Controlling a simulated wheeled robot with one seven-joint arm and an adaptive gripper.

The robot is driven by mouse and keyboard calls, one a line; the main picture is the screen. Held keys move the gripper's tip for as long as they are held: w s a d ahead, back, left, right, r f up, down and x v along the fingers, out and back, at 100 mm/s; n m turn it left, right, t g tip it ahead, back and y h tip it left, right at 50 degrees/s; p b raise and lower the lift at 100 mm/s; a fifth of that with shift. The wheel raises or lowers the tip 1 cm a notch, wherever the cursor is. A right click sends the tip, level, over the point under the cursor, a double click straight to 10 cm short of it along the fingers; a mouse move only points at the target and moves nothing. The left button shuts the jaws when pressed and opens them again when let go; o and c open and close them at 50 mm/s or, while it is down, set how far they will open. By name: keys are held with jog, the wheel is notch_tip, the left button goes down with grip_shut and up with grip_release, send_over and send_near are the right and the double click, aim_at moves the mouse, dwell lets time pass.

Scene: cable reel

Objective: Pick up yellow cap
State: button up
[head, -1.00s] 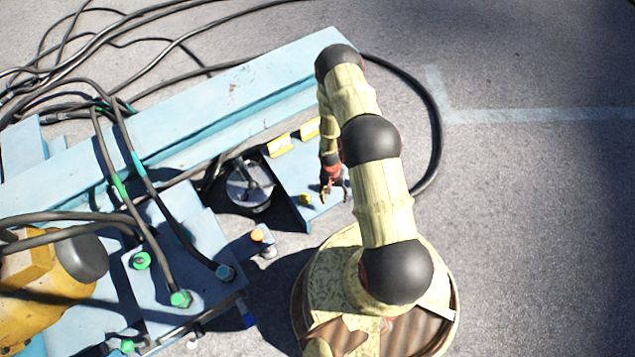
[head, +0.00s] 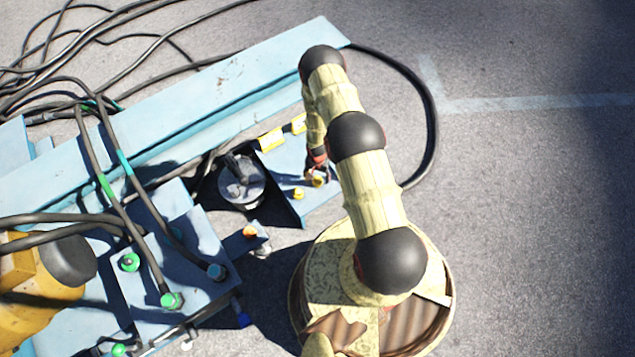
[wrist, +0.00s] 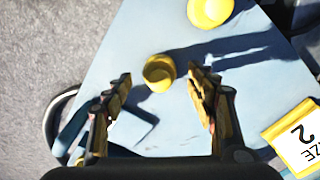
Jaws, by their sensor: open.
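Two yellow caps are on a light blue plate (head: 285,165). In the wrist view, one yellow cap (wrist: 159,72) sits between and just beyond the fingertips of my gripper (wrist: 160,84). The fingers are open, one on each side, with gaps to the cap. The other yellow cap (wrist: 209,11) is at the top edge, partly cut off. In the head view, my gripper (head: 317,172) is above the plate's right part, with one yellow cap (head: 318,182) at its fingertips and the other yellow cap (head: 299,194) to the lower left.
A grey round fixture (head: 241,182) is left of the plate. A long blue beam (head: 170,125) runs behind. A black cable (head: 432,120) loops to the right.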

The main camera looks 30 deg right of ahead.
notch_tip(320, 180, down, 2)
jog(key=shift+b, duration=0.3)
jog(key=shift+c, duration=0.4)
jog(key=c, duration=1.1)
